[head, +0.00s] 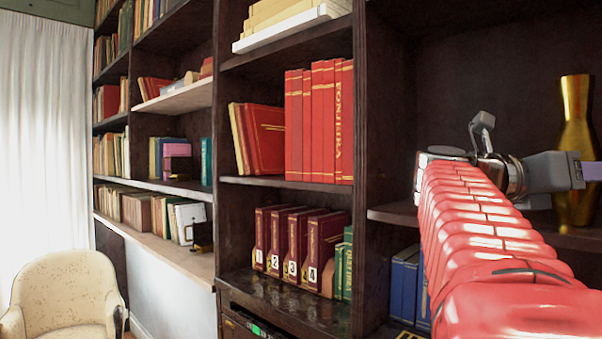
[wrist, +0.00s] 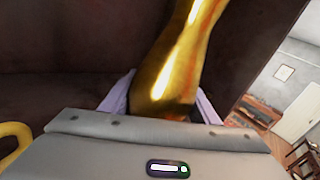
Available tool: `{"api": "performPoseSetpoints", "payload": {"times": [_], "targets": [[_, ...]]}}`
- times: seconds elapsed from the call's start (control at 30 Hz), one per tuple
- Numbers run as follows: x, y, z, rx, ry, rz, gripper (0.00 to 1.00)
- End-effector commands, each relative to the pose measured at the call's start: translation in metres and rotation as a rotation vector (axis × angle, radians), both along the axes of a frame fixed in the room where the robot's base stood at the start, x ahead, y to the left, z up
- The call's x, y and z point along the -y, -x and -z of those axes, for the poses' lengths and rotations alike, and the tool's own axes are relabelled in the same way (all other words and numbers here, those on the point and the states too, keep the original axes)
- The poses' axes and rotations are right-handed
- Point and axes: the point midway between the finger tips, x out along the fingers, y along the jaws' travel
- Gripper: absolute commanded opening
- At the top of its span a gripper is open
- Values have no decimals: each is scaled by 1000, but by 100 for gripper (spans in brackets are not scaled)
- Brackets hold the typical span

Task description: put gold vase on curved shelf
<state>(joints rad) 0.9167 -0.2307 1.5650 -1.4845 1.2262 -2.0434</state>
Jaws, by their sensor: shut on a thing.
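The gold vase (head: 576,115) is at the right edge of the head view, tall and narrow-necked, upright in front of a dark bookcase bay. My gripper (head: 591,171) crosses its middle, with a purple finger over it. In the wrist view the vase (wrist: 182,65) stands between the two purple fingers of my gripper (wrist: 163,102), which is shut on it. Its top is cut off there and its lower part is hidden by the gripper body. I cannot tell whether its base touches the shelf below. No shelf can be clearly made out as curved.
A dark bookcase shelf (head: 391,213) runs behind my arm, with blue books (head: 404,280) below it. Red books (head: 320,120) and numbered binders (head: 300,245) fill the bay to the left. A cream armchair (head: 65,290) stands at lower left.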

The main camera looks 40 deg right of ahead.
Motion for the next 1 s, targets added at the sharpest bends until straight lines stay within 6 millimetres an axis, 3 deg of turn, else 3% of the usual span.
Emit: {"api": "performPoseSetpoints", "payload": {"times": [0.23,0.27,0.5,1.0], "targets": [[0,0,1,0,1,0,20],[0,0,2,0,0,0,57],[0,0,2,0,0,0,74],[-8,-6,0,0,-1,-3,74]]}}
